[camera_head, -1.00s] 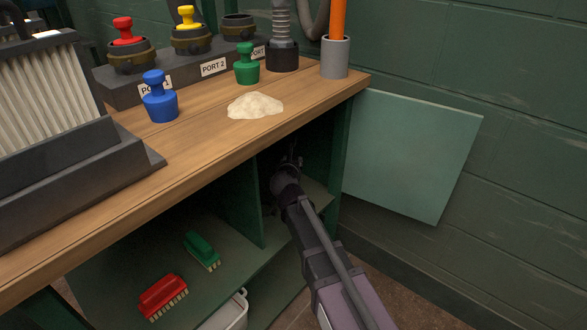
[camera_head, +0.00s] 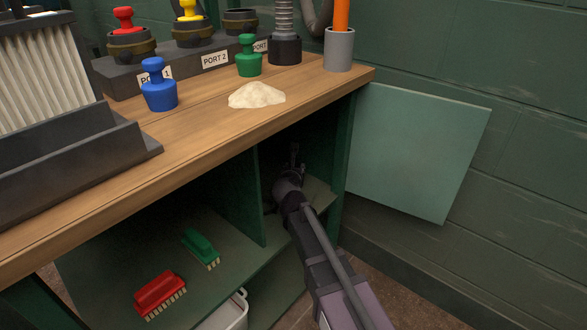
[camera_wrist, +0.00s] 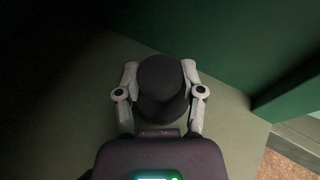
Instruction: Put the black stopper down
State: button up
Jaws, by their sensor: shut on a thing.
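The black stopper (camera_wrist: 160,80) sits between the two fingers of my gripper (camera_wrist: 160,75) in the wrist view, with a finger against each side. It is over the green shelf of the right cupboard compartment; whether its base touches the shelf I cannot tell. In the head view my gripper (camera_head: 293,158) reaches into that dark compartment under the bench, and the stopper cannot be made out there.
The wooden worktop (camera_head: 210,130) overhangs my arm. A green divider (camera_head: 238,205) stands left of the arm, and the open cupboard door (camera_head: 415,150) to the right. A green brush (camera_head: 201,247) and red brush (camera_head: 160,294) lie on the left shelf.

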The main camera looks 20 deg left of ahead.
jog(key=shift+f, duration=0.2)
jog(key=o, duration=1.2)
jog(key=shift+r, duration=0.1)
jog(key=shift+r, duration=0.1)
jog(key=shift+s+r, duration=0.1)
jog(key=shift+s, duration=0.05)
jog(key=p+v, duration=0.3)
jog(key=v, duration=0.8)
jog(key=shift+s, duration=0.4)
jog(key=shift+d, duration=0.1)
